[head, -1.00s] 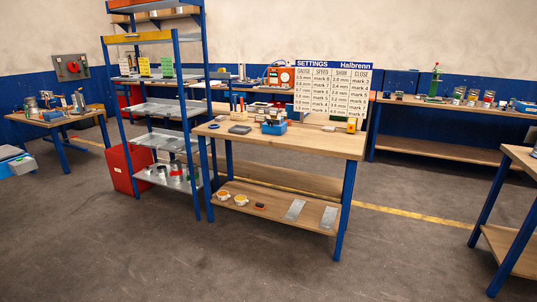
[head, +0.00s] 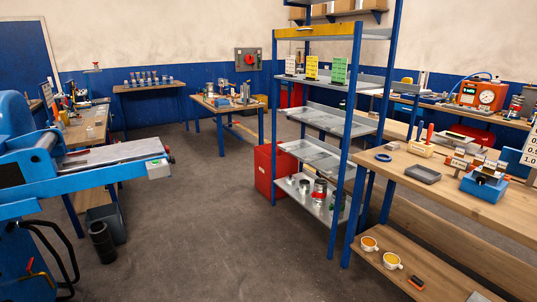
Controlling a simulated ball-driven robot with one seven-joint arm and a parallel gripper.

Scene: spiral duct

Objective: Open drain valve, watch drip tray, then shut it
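I cannot make out a drain valve or a drip tray for certain in the head view. A grey wall panel with a red round handle or knob (head: 249,60) hangs on the back wall, but I cannot tell what it works. My gripper is not in view.
A blue machine (head: 80,180) stands at the left, with a dark bin (head: 103,243) by it. A blue-framed shelf rack (head: 331,120) stands right of centre, a red cabinet (head: 267,171) behind it. The wooden bench (head: 465,200) fills the right. Open grey floor (head: 200,230) lies between.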

